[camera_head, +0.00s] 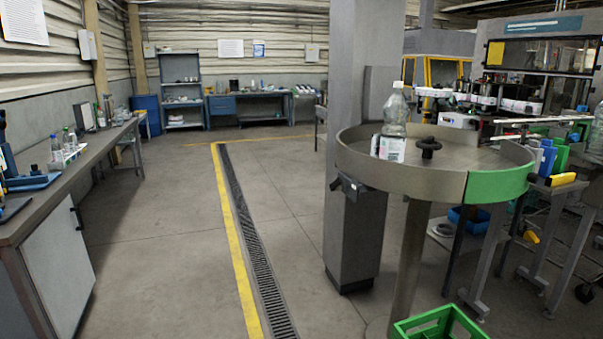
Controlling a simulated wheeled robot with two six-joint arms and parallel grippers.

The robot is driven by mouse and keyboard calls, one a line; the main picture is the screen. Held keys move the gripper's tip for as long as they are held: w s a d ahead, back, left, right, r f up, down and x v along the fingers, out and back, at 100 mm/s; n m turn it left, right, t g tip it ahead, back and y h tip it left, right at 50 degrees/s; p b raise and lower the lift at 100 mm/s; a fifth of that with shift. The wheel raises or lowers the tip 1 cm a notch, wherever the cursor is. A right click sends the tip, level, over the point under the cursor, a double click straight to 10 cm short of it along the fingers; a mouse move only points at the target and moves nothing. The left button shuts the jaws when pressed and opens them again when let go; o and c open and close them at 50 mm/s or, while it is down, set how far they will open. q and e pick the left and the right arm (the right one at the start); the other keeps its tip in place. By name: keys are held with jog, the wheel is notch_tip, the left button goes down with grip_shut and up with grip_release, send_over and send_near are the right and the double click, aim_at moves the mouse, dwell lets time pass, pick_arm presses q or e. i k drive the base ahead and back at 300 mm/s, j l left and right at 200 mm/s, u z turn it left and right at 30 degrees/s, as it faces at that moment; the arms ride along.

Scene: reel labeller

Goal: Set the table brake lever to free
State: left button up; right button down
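The round table (400,180) stands at the right, with a grey rim and a green rim section (496,185). A small dark box-like fitting (350,187) with a short projecting part sits at the left of its rim, in front of the grey column; it may be the brake lever, but it is too small to read its setting. A black hand knob (429,148) stands up at the table's middle. Neither of my grippers is in view.
A green crate (440,324) lies on the floor in front. A workbench (90,165) lines the left. Open floor lies between.

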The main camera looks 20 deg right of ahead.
aim_at(337, 185)
jog(key=i, duration=1.65)
jog(key=l+z, duration=0.05)
jog(key=l, duration=0.05)
